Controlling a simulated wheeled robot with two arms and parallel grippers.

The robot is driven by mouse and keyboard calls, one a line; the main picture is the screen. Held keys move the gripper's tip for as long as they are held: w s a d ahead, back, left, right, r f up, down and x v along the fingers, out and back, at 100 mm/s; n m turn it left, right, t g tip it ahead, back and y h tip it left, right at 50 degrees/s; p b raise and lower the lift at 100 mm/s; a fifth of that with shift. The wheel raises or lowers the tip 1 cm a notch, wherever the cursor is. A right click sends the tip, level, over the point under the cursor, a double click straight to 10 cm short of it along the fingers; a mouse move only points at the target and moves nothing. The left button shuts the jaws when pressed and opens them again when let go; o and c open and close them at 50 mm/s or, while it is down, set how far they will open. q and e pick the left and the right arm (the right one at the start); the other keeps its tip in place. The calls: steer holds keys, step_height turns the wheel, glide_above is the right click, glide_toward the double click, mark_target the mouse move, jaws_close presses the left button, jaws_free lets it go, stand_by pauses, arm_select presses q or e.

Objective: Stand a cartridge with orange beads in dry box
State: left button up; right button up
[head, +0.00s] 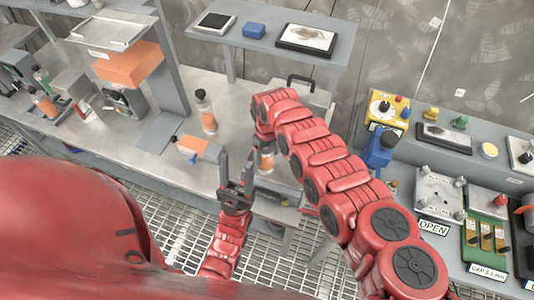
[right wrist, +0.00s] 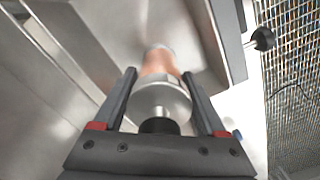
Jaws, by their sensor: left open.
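A cartridge with orange beads (head: 266,160) hangs upright below my right wrist, partly hidden by the arm. In the right wrist view the cartridge (right wrist: 160,65) shows its clear collar and black cap, between the fingers of my right gripper (right wrist: 159,76). The fingers look shut on the collar. I cannot tell whether its far end touches a surface. A second orange-filled cartridge (head: 206,112) stands upright on the bench. My left gripper (head: 236,185) is open and empty, left of the held cartridge. I cannot identify the dry box for certain.
A shelf (head: 240,38) overhangs the back. A grey panel with a black knob (right wrist: 262,39) lies right of the held cartridge. A control console (head: 440,150) stands right. Grating floor (head: 165,195) lies in front.

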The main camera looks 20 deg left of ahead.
steer(key=o, duration=0.4)
steer(key=shift+c, duration=0.2)
steer(key=shift+r, duration=0.4)
step_height(320, 180, up, 10)
steer(key=shift+w+r+b, duration=0.1)
steer(key=shift+b, duration=0.65)
steer(key=shift+r, duration=0.65)
